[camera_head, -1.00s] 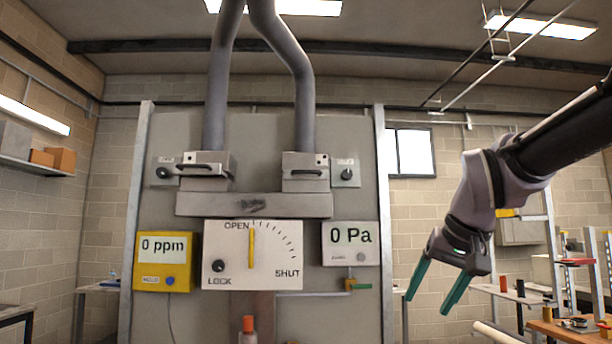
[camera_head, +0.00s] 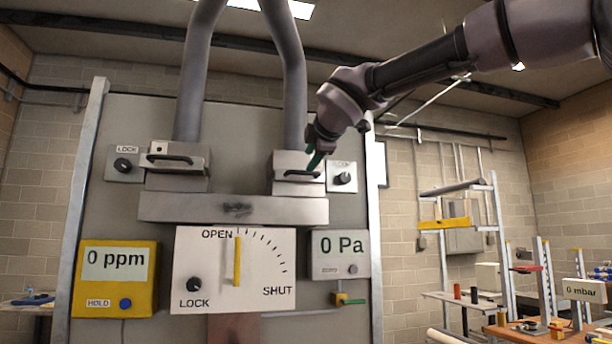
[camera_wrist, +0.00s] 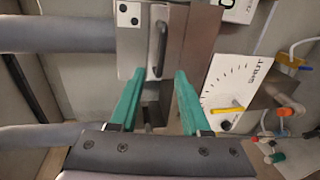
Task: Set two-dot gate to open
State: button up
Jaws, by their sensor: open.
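The two-dot gate is the right grey gate box (camera_head: 285,182) under the right duct. Its two-dot plate (camera_wrist: 128,14) shows in the wrist view, beside the dark bar handle (camera_wrist: 160,48); the handle also shows in the head view (camera_head: 300,173). My gripper (camera_head: 315,160) is open and empty in front of this gate's upper right part. In the wrist view, the handle lies beyond and between the green fingertips (camera_wrist: 159,73); I see no grip on it. A lock knob (camera_head: 343,178) sits just right of the gate.
The left gate (camera_head: 178,180) has its own handle and lock knob (camera_head: 122,165). Below the crossbar (camera_head: 234,208) are a dial panel (camera_head: 200,255) with its yellow pointer near OPEN, a yellow 0 ppm meter (camera_head: 90,285) and a 0 Pa gauge (camera_head: 338,256). Ducts rise above the gates.

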aim_at(304, 172)
jog(key=x, duration=0.9)
jog(key=shift+w+f, duration=0.15)
jog(key=shift+w, duration=0.15)
grip_shut()
dwell(1.0)
